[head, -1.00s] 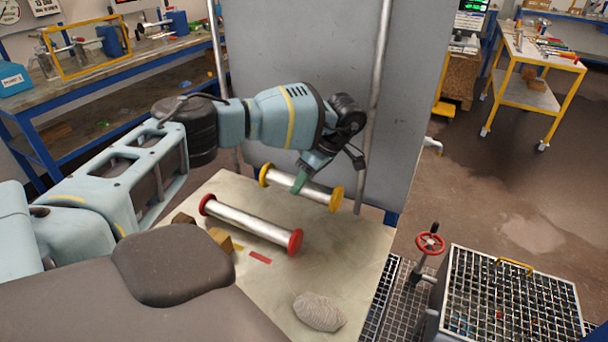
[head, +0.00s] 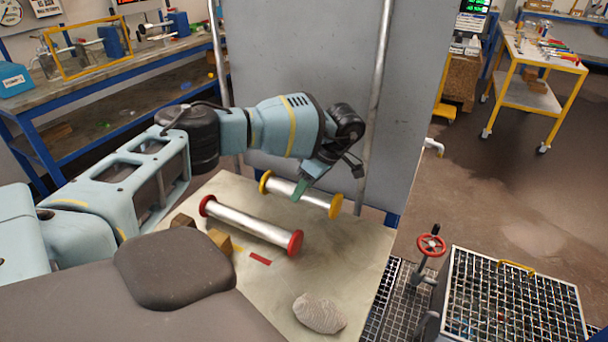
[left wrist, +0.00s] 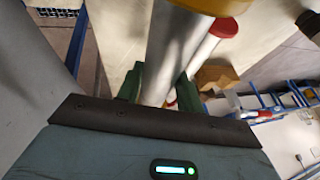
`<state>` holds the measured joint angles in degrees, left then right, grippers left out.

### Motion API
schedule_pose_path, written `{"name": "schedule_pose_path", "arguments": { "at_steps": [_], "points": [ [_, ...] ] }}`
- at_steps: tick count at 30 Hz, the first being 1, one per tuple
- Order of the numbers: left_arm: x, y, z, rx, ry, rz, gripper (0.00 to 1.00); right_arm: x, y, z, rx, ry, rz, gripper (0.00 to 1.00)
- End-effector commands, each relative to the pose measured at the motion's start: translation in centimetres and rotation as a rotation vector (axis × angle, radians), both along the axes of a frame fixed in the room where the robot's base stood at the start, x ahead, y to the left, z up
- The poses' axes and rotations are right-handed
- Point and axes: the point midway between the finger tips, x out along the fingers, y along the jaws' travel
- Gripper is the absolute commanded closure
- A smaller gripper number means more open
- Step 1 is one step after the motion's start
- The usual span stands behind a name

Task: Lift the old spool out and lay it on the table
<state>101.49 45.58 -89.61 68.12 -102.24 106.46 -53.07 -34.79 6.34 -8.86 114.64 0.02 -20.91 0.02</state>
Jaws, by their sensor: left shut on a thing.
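A metal spool with yellow end flanges (head: 318,200) is in my left gripper (head: 299,190), over the far part of the table (head: 345,260). The green fingers are shut around its tube near the middle, and the spool lies about level. I cannot tell whether it touches the table. In the left wrist view the tube (left wrist: 168,45) runs between the fingers of the gripper (left wrist: 158,88). A second metal spool with red end flanges (head: 250,224) lies on the table, nearer and roughly parallel. Neither spool is visibly marked as old. My right gripper is out of view.
Wooden blocks (head: 221,240) lie near the red spool, with a red strip (head: 260,259) beside it. A grey crumpled rag (head: 319,313) lies near the front. A grey panel (head: 300,70) stands behind the table. A grating box (head: 515,300) and red handwheel (head: 431,246) are at right.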

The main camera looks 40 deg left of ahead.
Motion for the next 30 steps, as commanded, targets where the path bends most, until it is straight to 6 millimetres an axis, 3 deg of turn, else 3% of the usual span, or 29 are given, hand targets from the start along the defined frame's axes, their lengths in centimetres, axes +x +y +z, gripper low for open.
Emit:
{"name": "schedule_pose_path", "arguments": {
  "at_steps": [18,30],
  "points": [
    [0.0,0.0,-4.9,0.000,0.000,0.000,1.00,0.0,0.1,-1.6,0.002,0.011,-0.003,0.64],
    [0.1,0.0,-5.8,0.000,-0.002,0.000,1.00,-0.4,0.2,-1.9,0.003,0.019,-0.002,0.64]
  ]
}}
